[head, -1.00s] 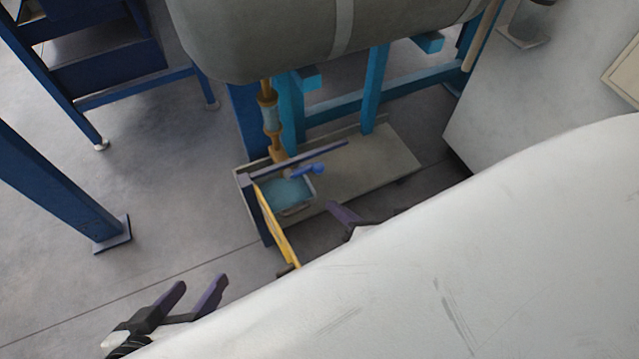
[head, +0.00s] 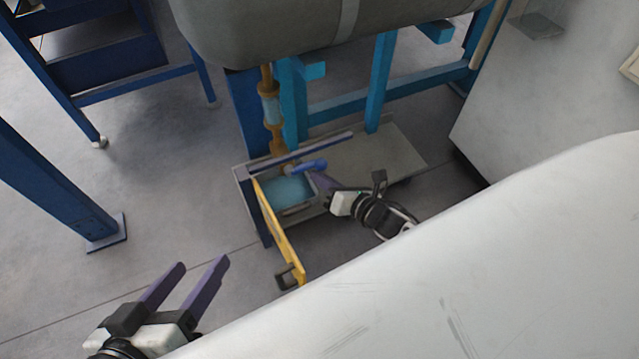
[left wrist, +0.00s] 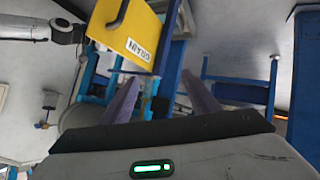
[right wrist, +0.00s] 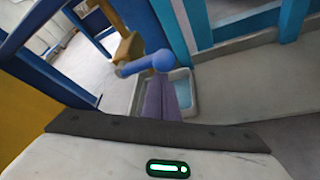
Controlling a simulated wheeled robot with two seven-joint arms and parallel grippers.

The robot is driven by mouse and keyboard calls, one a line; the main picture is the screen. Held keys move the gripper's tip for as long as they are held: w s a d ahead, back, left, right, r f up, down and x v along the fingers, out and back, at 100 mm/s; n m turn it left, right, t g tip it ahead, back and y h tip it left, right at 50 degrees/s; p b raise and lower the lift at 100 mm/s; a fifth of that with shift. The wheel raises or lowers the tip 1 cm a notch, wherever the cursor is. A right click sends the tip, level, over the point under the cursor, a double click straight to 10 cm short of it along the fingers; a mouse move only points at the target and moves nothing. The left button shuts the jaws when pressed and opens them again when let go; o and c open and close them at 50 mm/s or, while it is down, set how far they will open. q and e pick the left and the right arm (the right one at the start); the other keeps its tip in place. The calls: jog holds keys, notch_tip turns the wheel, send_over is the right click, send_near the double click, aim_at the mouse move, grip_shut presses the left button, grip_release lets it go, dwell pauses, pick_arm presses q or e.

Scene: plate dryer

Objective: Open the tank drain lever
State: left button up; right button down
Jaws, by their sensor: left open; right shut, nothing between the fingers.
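The blue drain lever (head: 308,166) sits on the brass drain pipe (head: 272,110) under the grey tank (head: 290,30). In the right wrist view the lever (right wrist: 150,62) lies just beyond the tips of my right gripper (right wrist: 162,90). My right gripper is shut and empty, beside the lever in the head view (head: 318,180); I cannot tell whether it touches the lever. My left gripper (head: 200,266) is open and empty, low over the floor at the left. The yellow "DRAIN" panel (left wrist: 138,30) also shows in the head view (head: 280,235), standing open.
A blue basin (head: 290,190) lies below the pipe, inside a grey tray (head: 390,150). Blue frame legs (head: 380,85) stand behind. A large white surface (head: 480,270) fills the lower right.

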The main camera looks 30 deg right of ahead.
jog(key=shift+r, duration=0.3)
jog(key=shift+p, duration=0.3)
